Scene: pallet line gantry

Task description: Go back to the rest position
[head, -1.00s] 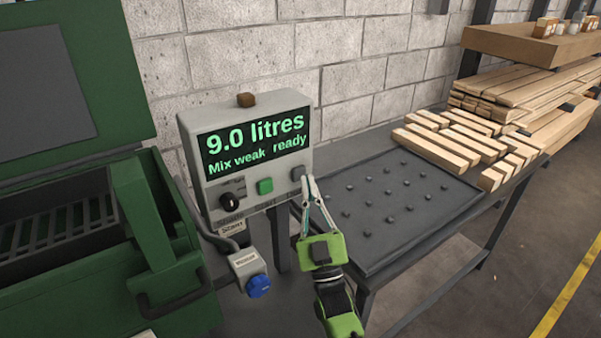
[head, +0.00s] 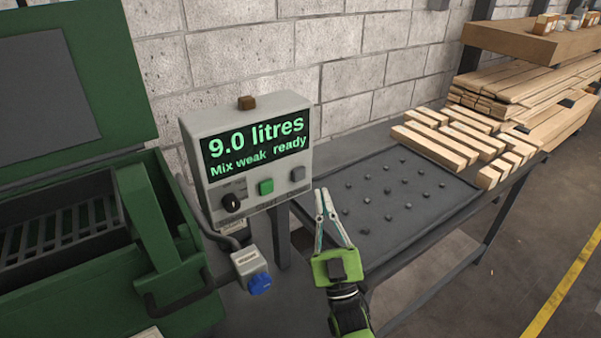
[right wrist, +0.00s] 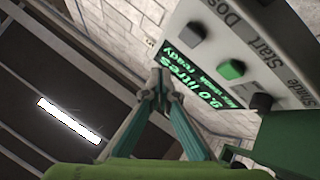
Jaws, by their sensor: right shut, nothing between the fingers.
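My right gripper (head: 322,190) is shut and empty, its fingertips together, just right of and in front of the control box (head: 192,150) in the head view. It is apart from the box. In the right wrist view the shut fingertips (right wrist: 160,80) also show with nothing between them. The control box has a lit display (head: 254,145) reading "9.0 litres, Mix weak ready", a black knob (head: 230,203), a green button (head: 266,187) and a grey button (head: 298,174). My left gripper is not in view.
A green machine (head: 150,215) with an open lid stands at the left. A blue valve knob (head: 259,284) sits below the control box. A dark studded tray (head: 385,240) and wooden blocks (head: 440,150) lie on the bench to the right. Stacked planks (head: 520,85) stand behind.

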